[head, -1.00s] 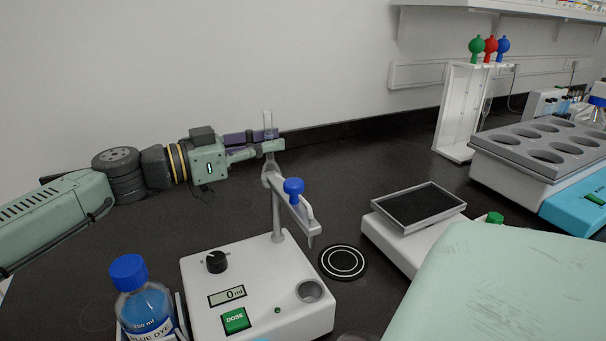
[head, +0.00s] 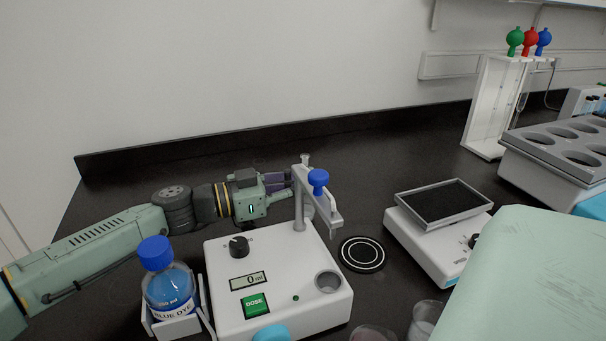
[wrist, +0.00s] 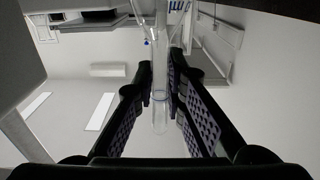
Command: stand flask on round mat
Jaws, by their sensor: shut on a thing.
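My gripper (head: 290,181) is shut on the clear glass flask, behind the dosing machine's post. In the head view the flask's neck top (head: 305,158) shows above the machine's arm; part of its clear body shows below it, and the rest is hidden. In the wrist view the flask's clear neck (wrist: 160,105) runs between both finger pads (wrist: 162,90). The round mat (head: 362,254) is black with white rings and lies flat on the bench, bare, to the right of the machine and of my gripper.
The white dosing machine (head: 228,302) with its blue-knobbed arm (head: 324,203) stands between my gripper and the camera. A blue dye bottle (head: 169,290) is at its left. A scale-like device (head: 437,241) stands right of the mat. The bench behind the mat is clear.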

